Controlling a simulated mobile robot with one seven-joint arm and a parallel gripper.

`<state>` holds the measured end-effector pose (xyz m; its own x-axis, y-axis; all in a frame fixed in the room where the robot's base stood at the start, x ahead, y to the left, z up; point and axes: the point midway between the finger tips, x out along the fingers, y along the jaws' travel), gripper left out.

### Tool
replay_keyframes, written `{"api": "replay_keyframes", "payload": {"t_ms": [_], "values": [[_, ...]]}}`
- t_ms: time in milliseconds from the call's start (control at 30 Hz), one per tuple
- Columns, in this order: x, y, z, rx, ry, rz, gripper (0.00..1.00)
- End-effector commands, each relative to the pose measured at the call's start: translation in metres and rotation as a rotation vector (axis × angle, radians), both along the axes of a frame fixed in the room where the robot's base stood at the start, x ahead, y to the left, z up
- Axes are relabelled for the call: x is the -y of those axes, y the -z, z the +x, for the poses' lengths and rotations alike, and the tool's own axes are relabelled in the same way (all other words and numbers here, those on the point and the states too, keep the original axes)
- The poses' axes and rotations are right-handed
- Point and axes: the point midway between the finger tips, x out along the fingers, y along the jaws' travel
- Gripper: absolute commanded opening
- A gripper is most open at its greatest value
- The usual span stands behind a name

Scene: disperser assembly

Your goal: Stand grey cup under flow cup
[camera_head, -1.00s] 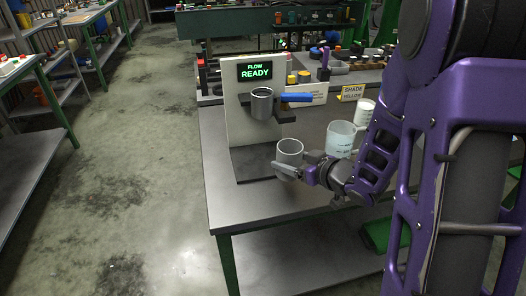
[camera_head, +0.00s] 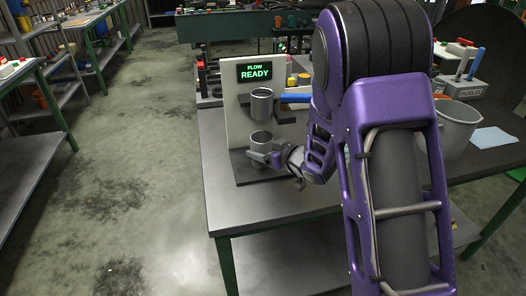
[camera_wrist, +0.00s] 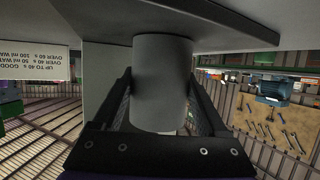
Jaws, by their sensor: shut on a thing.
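The grey cup (camera_head: 261,143) is upright at the stand, below the flow cup (camera_head: 262,105). My gripper (camera_head: 270,160) is shut on it from the right side. In the wrist view the grey cup (camera_wrist: 161,80) shows between my two fingers (camera_wrist: 160,105). The stand's panel (camera_head: 238,120) reads FLOW READY. The grey cup is over the dark base plate (camera_head: 240,170); I cannot tell whether it touches the plate.
My arm hides much of the table's middle. A grey bucket (camera_head: 457,128), a light blue cloth (camera_head: 493,138) and a paddle holder (camera_head: 461,87) are on the right. The front strip of the table (camera_head: 235,208) is clear.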

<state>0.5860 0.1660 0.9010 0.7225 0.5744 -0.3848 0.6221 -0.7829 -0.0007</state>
Motion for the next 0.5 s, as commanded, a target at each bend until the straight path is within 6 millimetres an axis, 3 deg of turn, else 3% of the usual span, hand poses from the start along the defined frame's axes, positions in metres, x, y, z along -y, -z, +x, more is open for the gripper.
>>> {"api": "replay_keyframes", "payload": {"t_ms": [300, 333, 433, 500], "values": [[0.0005, 0.0042, 0.0001, 0.001, 0.001, 0.0, 0.13], [0.0004, 0.0024, 0.0, 0.001, 0.0, 0.001, 0.81], [0.0003, 0.0022, 0.0, 0.001, 0.0, 0.001, 0.99], [0.0002, 0.0022, -0.0001, 0.001, 0.0, 0.001, 1.0]]}}
